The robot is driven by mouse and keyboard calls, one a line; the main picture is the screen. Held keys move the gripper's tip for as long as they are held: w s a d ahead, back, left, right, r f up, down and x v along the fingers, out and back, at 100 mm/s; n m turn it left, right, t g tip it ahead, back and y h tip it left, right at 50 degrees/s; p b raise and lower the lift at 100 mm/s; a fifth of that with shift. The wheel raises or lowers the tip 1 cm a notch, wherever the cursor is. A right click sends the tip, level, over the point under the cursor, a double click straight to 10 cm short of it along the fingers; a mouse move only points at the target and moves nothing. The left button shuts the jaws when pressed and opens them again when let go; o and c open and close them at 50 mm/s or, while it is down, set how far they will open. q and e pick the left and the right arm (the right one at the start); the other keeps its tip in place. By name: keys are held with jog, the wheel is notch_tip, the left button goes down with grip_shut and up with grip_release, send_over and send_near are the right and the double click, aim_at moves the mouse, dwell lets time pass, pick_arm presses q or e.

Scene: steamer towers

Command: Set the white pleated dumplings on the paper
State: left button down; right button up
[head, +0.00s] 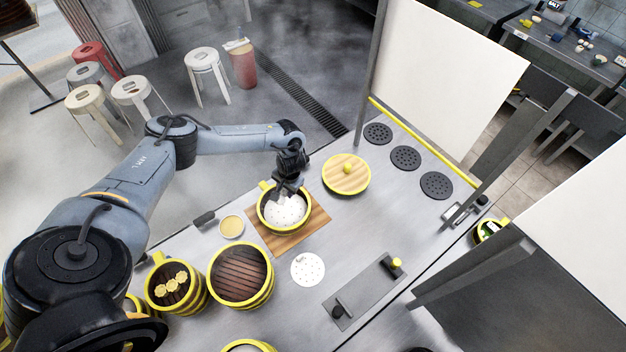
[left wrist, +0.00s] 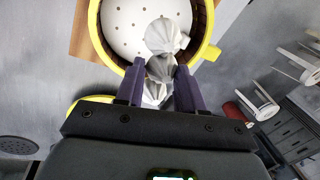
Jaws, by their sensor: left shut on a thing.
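My left gripper (head: 282,192) reaches down over the yellow-rimmed steamer (head: 262,217) on the wooden board. A round white perforated paper (head: 285,212) lines it. In the left wrist view the paper (left wrist: 128,22) lies inside the yellow rim (left wrist: 208,53). My left gripper (left wrist: 158,72) is shut on a white pleated dumpling (left wrist: 159,68), low at the steamer's edge. Another white pleated dumpling (left wrist: 163,36) is just beyond the fingertips, over the paper. A further white pleated shape (left wrist: 152,94) shows between the fingers, partly hidden. I cannot tell whether the held dumpling touches the paper. My right gripper is not in view.
A wooden lid (head: 340,182) lies right of the board (head: 313,223). A loose perforated paper (head: 308,269) lies in front. A slatted steamer (head: 240,274) and one with yellow dumplings (head: 172,283) stand at left. A small dish (head: 231,227) sits left of the board.

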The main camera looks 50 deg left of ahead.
pick_arm(q)
jog(key=shift+s+a, duration=0.25)
jog(key=shift+s, duration=0.4)
jog(key=shift+s+f, duration=0.25)
jog(key=shift+s, duration=0.1)
jog(key=shift+d+p, duration=0.1)
jog(key=shift+p, duration=0.2)
jog(key=shift+r+p, duration=0.15)
jog(key=shift+p, duration=0.35)
jog(key=shift+f+b, duration=2.7)
jog(key=shift+f, duration=2.05)
jog(key=shift+f, duration=0.6)
